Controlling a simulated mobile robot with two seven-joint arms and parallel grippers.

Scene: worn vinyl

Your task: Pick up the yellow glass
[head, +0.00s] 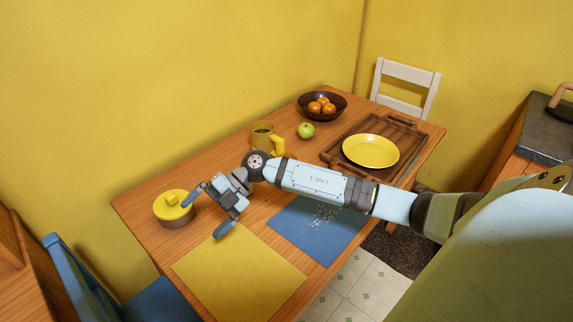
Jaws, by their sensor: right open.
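A yellow glass (262,131) stands upright on the wooden table (150,240) near the wall, with something dark showing inside it. My right arm's wrist partly hides its lower part. A bright yellow curved piece (278,146) shows beside it; I cannot tell whether it is a handle or a separate thing. My right gripper (207,212) is open and empty over the left part of the table, left of and nearer than the glass. Its fingers are spread between the lidded pot and the yellow mat. My left gripper is out of view.
A pot with a yellow lid (174,205) stands close to my right gripper. Yellow (240,275) and blue (305,235) mats lie in front. A green apple (306,130), a bowl of oranges (337,112) and a tray (340,150) with a yellow plate (371,151) occupy the far side.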

